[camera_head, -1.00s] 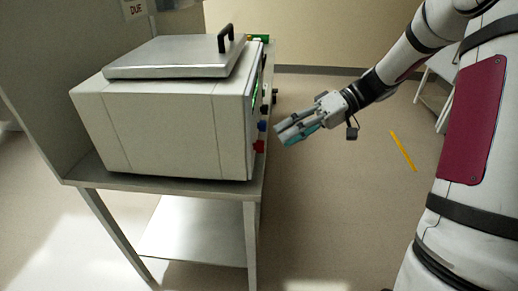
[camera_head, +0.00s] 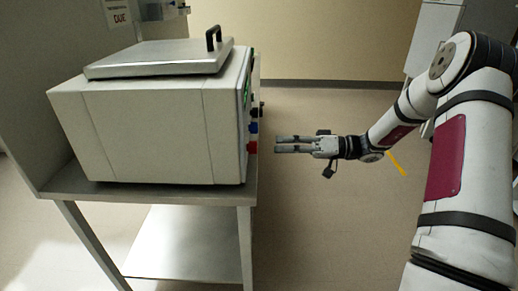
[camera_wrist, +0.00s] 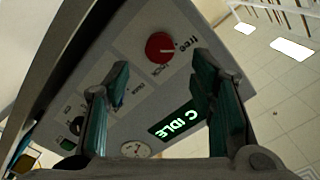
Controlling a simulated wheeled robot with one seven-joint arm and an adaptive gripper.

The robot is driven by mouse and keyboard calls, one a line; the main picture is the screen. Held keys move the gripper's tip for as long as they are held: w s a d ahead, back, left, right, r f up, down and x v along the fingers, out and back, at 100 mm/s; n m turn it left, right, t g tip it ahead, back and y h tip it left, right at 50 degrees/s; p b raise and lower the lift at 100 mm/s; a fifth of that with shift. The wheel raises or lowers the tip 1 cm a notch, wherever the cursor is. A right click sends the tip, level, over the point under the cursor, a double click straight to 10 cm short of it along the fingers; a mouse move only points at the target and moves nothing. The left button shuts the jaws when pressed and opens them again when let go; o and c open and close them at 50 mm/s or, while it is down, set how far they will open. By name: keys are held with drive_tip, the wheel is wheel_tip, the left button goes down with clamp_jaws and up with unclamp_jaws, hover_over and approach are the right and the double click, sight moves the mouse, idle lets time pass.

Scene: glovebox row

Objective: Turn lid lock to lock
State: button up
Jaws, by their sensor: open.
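The red knob (camera_head: 252,148) sticks out of the right-hand control face of the grey box-shaped machine (camera_head: 150,130). In the wrist view the red knob (camera_wrist: 160,47) is round with a light pointer mark, and the word "free" is printed beside it. The flat metal lid (camera_head: 160,60) with a black handle lies closed on top of the machine. My gripper (camera_head: 276,144) is open and empty, pointing left at the control face, a short gap from the red knob. In the wrist view its fingers (camera_wrist: 160,72) stand apart, with the red knob beyond the tips.
A blue knob (camera_head: 253,128) and black knobs (camera_head: 258,109) share the control face. A green display (camera_wrist: 178,121) reads "IDLE". The machine stands on a metal table (camera_head: 215,193) beside a grey side panel (camera_head: 30,95). The floor right of the table is clear.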

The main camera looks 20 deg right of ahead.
sight(253, 148)
drive_tip(key=x, duration=0.7)
drive_tip(key=shift+b, duration=0.3)
drive_tip(key=shift+c, duration=0.6)
drive_tip(key=c, duration=1.1)
